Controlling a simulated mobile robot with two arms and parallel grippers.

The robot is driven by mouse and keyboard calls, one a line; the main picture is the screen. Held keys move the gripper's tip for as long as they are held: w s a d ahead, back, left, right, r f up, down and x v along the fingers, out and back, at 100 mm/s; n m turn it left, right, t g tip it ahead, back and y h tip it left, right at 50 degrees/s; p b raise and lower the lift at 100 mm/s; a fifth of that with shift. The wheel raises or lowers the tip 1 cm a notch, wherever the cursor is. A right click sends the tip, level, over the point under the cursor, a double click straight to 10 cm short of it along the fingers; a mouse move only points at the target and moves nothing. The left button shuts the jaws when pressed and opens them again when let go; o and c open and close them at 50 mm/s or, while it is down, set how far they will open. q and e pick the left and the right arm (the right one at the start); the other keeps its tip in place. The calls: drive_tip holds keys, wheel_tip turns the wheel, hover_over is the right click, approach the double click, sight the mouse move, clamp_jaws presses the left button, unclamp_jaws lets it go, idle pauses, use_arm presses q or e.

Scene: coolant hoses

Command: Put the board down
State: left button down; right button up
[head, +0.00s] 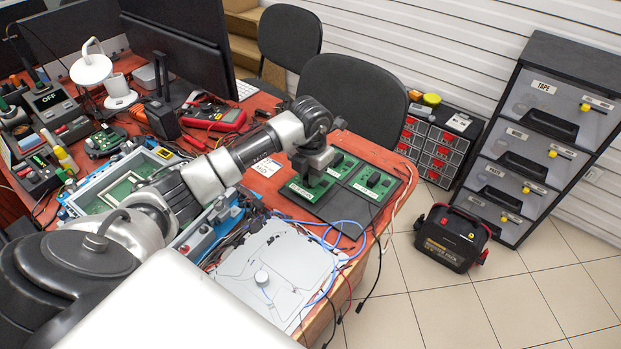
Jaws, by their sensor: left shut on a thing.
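My left gripper (313,176) points down over the dark mat (342,208) near the right end of the red table. It is shut on a green circuit board (303,192), partly hidden under the fingers. The board lies flat at the mat's left part; I cannot tell whether it touches the mat. Two more green boards are on the mat, one behind (343,162) and one to the right (373,183), each with a dark block on top. My right gripper is not in view.
A grey plate (280,262) with blue hoses and loose wires is at the table's front. A blue-framed fixture (125,188) is to the left. Monitors, a white lamp (92,68) and tools crowd the back. Chairs stand behind; a black-red case (452,238) is on the floor.

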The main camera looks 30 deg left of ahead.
use_arm(q)
drive_tip(key=shift+f, duration=0.9)
drive_tip(key=shift+f, duration=0.1)
drive_tip(key=c, duration=1.1)
unclamp_jaws()
drive_tip(key=shift+o, duration=0.2)
wheel_tip(320, 180, up, 12)
